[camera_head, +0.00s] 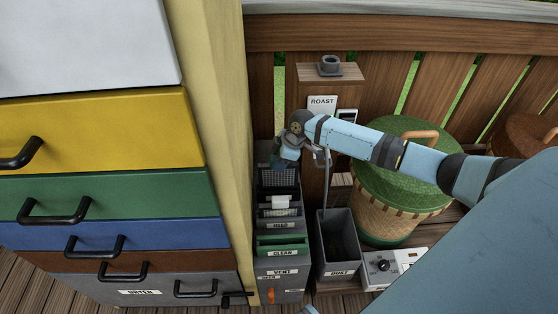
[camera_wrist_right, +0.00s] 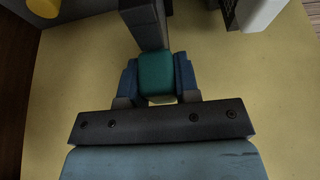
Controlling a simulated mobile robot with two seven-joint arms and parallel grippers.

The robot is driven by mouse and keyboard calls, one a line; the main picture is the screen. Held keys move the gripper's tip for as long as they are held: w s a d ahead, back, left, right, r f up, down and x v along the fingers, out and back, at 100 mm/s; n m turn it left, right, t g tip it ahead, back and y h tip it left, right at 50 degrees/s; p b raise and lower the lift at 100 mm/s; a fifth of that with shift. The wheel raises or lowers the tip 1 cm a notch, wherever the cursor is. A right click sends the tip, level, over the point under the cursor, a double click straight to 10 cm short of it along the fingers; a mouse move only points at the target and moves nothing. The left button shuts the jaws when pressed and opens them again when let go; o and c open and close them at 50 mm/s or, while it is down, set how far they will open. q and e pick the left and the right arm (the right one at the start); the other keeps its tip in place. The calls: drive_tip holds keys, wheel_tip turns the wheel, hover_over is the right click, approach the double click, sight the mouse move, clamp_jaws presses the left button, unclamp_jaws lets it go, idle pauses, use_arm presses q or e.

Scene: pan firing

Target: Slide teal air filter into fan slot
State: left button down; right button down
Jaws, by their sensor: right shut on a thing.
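My right gripper (camera_head: 287,157) reaches in from the right, above the back of a narrow grey unit (camera_head: 282,268) labelled USED, CLEAN and VENT. In the right wrist view its two blue fingers (camera_wrist_right: 158,84) are shut on a small teal block (camera_wrist_right: 156,72), with a dark grey bar (camera_wrist_right: 146,24) running beyond it. I cannot tell whether the block is the air filter's handle. Just below the gripper in the head view is a dark mesh panel (camera_head: 278,178). The fan slot is not clearly identifiable. My left gripper is not in view.
A tall cabinet with coloured drawers (camera_head: 115,190) closes off the left. An open DUST bin (camera_head: 338,262) stands right of the unit. A green-lidded basket (camera_head: 400,195) and a control box (camera_head: 385,268) are farther right. A ROAST post (camera_head: 322,85) stands behind.

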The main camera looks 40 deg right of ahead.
drive_tip(key=shift+f+b, duration=0.9)
drive_tip(key=shift+f, duration=1.3)
drive_tip(key=shift+r+p, duration=2.35)
drive_tip(key=shift+p, duration=0.05)
drive_tip(key=shift+f+b, duration=1.25)
drive_tip(key=shift+f, duration=1.15)
drive_tip(key=shift+r, duration=0.15)
drive_tip(key=shift+r+p, duration=2.25)
drive_tip(key=shift+p, duration=0.05)
